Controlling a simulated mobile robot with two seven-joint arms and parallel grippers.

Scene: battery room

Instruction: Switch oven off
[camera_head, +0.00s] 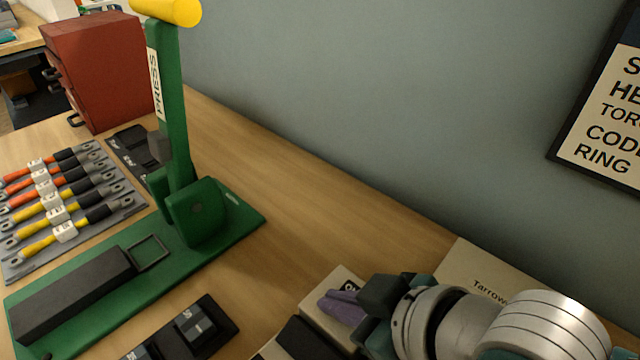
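A cream box (455,262) lettered "Tarrow..." stands against the wall at the lower right, mostly hidden behind my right arm. Beside it, a smaller cream piece (314,292) carries a dark label that appears to read "ON", partly covered. I cannot tell whether these belong to the oven. My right gripper (375,300) is at this piece, with its dark end close to the label. A purple part (342,307) lies against it; I cannot tell whether it is a switch or a finger pad. The finger gap is hidden. My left gripper is out of view.
A green press (195,212) with a tall yellow-handled lever stands left of centre. A red drawer cabinet (98,70), a grey mat of cables (125,208) and a black tray (222,325) are on the wooden bench. Bare bench (300,190) runs along the wall, which bears a framed sign (608,125).

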